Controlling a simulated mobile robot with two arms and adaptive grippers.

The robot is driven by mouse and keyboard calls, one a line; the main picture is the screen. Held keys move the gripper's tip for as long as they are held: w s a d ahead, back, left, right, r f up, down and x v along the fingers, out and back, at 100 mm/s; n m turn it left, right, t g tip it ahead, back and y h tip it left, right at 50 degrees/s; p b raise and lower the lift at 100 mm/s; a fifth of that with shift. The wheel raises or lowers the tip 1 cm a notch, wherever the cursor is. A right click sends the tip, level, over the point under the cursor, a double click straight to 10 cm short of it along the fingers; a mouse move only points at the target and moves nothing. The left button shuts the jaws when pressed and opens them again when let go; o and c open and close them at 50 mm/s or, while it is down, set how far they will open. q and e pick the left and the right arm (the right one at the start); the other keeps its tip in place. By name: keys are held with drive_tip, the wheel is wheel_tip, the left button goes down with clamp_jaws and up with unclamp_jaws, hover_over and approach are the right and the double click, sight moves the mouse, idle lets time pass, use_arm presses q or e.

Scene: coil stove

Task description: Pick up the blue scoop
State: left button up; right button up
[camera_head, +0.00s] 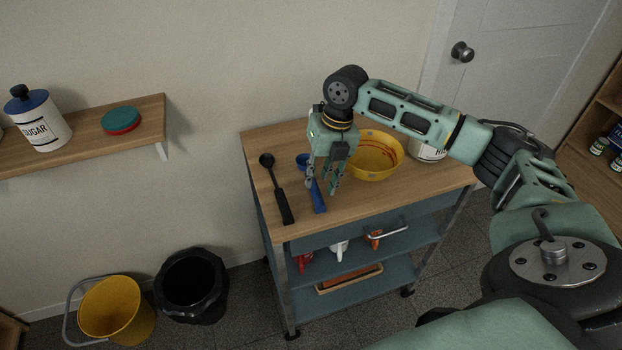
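The blue scoop (318,199) lies on the wooden top of the cart (350,207), its bowl toward the wall and its handle toward the front edge. My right gripper (322,187) points down over the scoop, with its fingers apart. One finger overlaps the scoop in the picture, and the other shows to the right of the handle. I cannot tell how high the fingertips are above the cart top. The gripper hides part of the scoop's middle. My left gripper is not in view.
A black scoop or ladle (282,200) lies left of the blue scoop. A yellow bowl (375,168) stands close on the right, with a white canister (428,153) behind my arm. A wall shelf (85,143) is at left. The cart's front right top is clear.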

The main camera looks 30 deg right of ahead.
sight(316, 188)
drive_tip(key=f, duration=0.3)
drive_tip(key=shift+w+a+f, duration=0.2)
drive_tip(key=shift+a+f, duration=0.05)
drive_tip(key=shift+a, duration=0.05)
drive_tip(key=shift+f, duration=0.1)
drive_tip(key=shift+c, duration=0.9)
clamp_jaws()
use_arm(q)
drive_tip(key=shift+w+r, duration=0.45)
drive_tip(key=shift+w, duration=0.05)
